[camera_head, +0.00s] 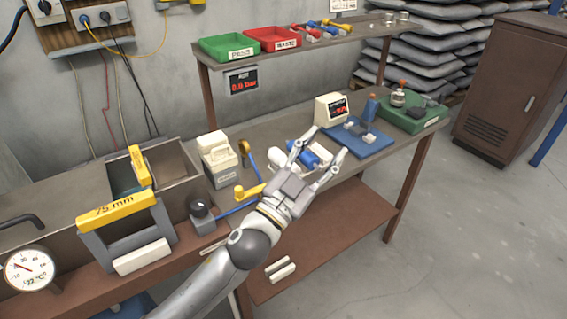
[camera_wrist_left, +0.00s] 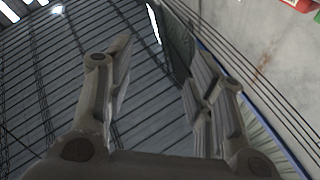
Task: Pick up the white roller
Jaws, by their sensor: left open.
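My left gripper (camera_head: 318,152) reaches over the workbench with its fingers spread and nothing held between them. It also shows open in the left wrist view (camera_wrist_left: 155,85), with only roof and wall beyond the fingers. A white rounded piece (camera_head: 284,160), which looks like the white roller, lies on the bench just left of the gripper and is partly hidden by it. A blue roller (camera_head: 304,157) and another whitish piece (camera_head: 322,153) show between the fingers in the head view. I cannot tell whether the fingers touch any of them. My right gripper is not in view.
A blue board (camera_head: 372,147) and a white display box (camera_head: 330,110) stand beyond the gripper. A white-grey container (camera_head: 218,160) and a yellow-handled blue tool (camera_head: 240,205) are to the left. Green (camera_head: 228,47) and red (camera_head: 272,38) bins sit on the shelf above.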

